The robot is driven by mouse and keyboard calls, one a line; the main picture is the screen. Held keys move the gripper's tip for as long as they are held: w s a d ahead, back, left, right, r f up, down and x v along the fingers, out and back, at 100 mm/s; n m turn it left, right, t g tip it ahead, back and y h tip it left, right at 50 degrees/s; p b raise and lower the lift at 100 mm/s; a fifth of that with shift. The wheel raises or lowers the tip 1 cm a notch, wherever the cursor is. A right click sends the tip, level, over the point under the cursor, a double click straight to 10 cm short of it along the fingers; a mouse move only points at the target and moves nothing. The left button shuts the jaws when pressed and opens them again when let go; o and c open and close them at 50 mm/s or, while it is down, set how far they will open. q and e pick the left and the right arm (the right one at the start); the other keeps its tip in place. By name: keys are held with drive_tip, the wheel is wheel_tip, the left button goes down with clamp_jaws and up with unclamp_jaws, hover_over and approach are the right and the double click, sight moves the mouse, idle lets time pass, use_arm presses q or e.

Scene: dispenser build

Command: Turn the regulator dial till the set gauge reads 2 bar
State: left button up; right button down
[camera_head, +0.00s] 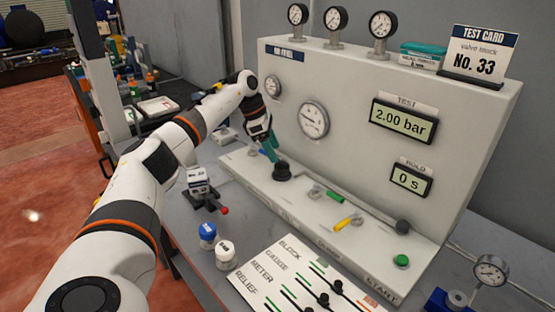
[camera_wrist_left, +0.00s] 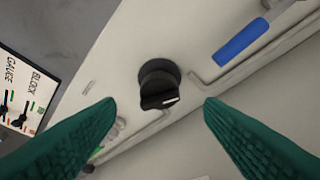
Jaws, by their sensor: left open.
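The regulator dial (camera_head: 282,174) is a black knob on the lower ledge of the grey test bench. It shows close up in the left wrist view (camera_wrist_left: 158,82), with a white mark at its right side. My left gripper (camera_head: 270,152) is just above and behind the dial. Its green fingers are open, spread to either side of the dial in the wrist view, apart from it. A larger round gauge (camera_head: 313,119) and a smaller one (camera_head: 273,87) sit on the panel; their readings are too small to tell. The TEST display (camera_head: 403,121) reads 2.00 bar. My right gripper is not in view.
A blue handle (camera_wrist_left: 240,42) lies near the dial. Green (camera_head: 335,196) and yellow (camera_head: 342,224) handles and a green button (camera_head: 401,261) are farther right on the ledge. The HOLD display (camera_head: 411,180) reads 0 s. Blue (camera_head: 208,232) and white (camera_head: 225,249) capped pots stand in front.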

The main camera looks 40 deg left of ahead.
use_arm(q)
drive_tip(key=v, duration=0.7)
drive_tip(key=shift+r, duration=0.1)
